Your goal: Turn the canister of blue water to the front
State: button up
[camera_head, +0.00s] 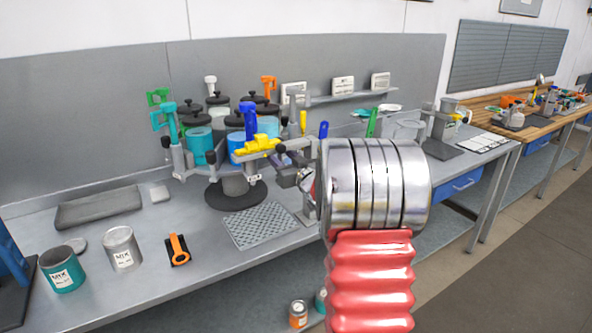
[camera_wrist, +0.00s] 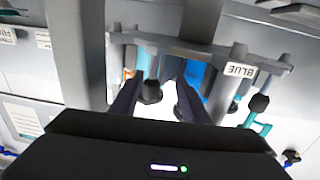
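A cluster of drums with coloured handles stands on the bench in the head view. The blue canister (camera_head: 236,143) is in the front part of the cluster, partly hidden by a yellow fitting (camera_head: 257,145). Blue also shows behind the fingers in the wrist view (camera_wrist: 197,76). A post labelled "BLUE" (camera_wrist: 240,70) stands to its right, joined to a grey crossbar. My gripper (camera_wrist: 164,72) has its two dark fingers apart, pointing toward the crossbar; I see nothing clearly gripped. Whether a finger touches the bar cannot be told. In the head view my arm hides part of the gripper.
A perforated plate (camera_head: 262,226) lies in front. A teal can (camera_head: 62,270), a grey can (camera_head: 122,248) and an orange-handled tool (camera_head: 178,250) stand at left. A teal drum (camera_head: 200,146) is beside the blue one.

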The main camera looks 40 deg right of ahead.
jog(key=s+a, duration=0.1)
jog(key=s, duration=0.9)
jog(key=shift+s+a, duration=0.15)
jog(key=shift+a, duration=0.25)
jog(key=shift+f, duration=0.1)
jog(key=s+d+f+m+g+h, duration=0.1)
jog(key=s+d+f+g, duration=0.2)
jog(key=f, duration=0.2)
jog(key=s+d+f+m+g+h, duration=0.1)
jog(key=s+d+f+g+h, duration=0.15)
jog(key=f, duration=0.25)
jog(key=s+a+f+g, duration=0.3)
jog(key=s+a+g, duration=0.1)
jog(key=s, duration=0.1)
jog(key=s+a+r+n+y, duration=0.1)
jog(key=s+a, duration=0.4)
jog(key=a, duration=0.7)
jog(key=s+a+r+n+g+y, duration=0.1)
jog(key=s+a+r+y, duration=0.2)
jog(key=a, duration=0.9)
jog(key=s+a+r+n+g+y, duration=0.1)
jog(key=s+a+r+n+y, duration=0.1)
jog(key=s+a, duration=0.7)
jog(key=a+r+y, duration=0.1)
jog(key=a, duration=0.2)
jog(key=shift+a+r, duration=0.25)
